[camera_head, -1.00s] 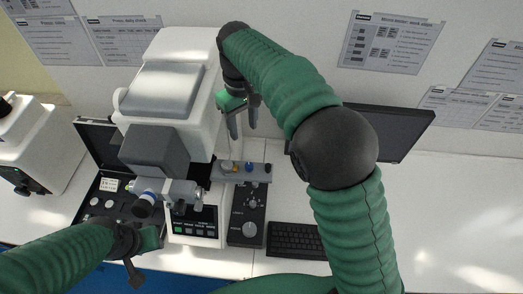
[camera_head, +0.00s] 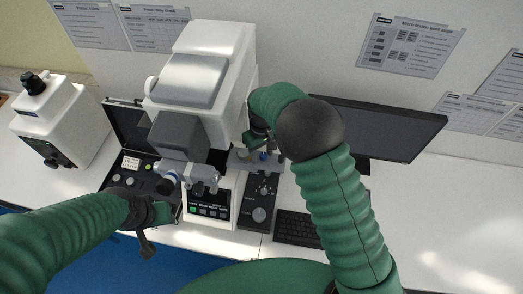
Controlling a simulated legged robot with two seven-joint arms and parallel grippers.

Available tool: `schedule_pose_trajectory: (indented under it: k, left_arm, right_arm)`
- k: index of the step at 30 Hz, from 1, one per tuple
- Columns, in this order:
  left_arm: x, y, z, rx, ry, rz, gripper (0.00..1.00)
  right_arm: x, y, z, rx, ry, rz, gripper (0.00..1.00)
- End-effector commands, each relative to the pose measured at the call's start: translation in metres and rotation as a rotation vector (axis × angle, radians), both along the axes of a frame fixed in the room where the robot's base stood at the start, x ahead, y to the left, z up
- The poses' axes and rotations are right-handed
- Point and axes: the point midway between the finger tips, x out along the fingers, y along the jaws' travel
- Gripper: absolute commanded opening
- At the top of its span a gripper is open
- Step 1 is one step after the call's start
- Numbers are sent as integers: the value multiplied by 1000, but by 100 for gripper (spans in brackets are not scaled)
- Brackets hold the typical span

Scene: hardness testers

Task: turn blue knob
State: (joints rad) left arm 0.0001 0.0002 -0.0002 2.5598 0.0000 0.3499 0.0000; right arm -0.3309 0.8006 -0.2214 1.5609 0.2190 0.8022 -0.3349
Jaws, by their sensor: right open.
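The blue knob (camera_head: 263,157) is a small spot on the grey bracket (camera_head: 240,160) at the right side of the white hardness tester (camera_head: 215,50). My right gripper (camera_head: 256,142) is open, just above and behind the bracket, close to the blue knob. Its fingers are small and partly covered by my own arm; I cannot tell whether they touch the knob. My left gripper (camera_head: 155,217) is at the lower left, in front of the open black case, away from the blue knob. Whether its jaws are open is unclear.
The open black case (camera_head: 122,163) lies left of the tester. A dark control box (camera_head: 258,213) with knobs and a keyboard (camera_head: 297,229) stand in front. A monitor (camera_head: 385,132) is behind my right arm. The white table is clear at the right.

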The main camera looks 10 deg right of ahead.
Motion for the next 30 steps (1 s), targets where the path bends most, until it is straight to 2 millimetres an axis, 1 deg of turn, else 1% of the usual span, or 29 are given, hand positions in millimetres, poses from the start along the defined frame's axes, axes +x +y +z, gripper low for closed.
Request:
schedule_pose_trajectory:
  k: [3, 4, 14, 20, 26, 30]
  left_arm:
    - [0, 0, 0, 0, 0, 0, 36]
    - [0, 0, 0, 0, 0, 0, 36]
    - [0, 0, -1, 0, 0, -1, 36]
    - [0, 0, -1, 0, 0, 0, 36]
    - [0, 0, -8, 0, 0, 0, 36]
    - [0, 0, -8, 0, 0, 0, 36]
  right_arm:
    - [1, -1, -1, 1, 0, -1, 46]
    - [1, -1, -1, 1, 0, -1, 43]
    - [2, -1, -1, -1, 0, -1, 0]
    - [3, -1, -1, -1, -1, -9, 0]
    - [3, 0, -1, 2, -2, -158, 0]
    - [3, 0, 1, 2, -3, -184, 0]
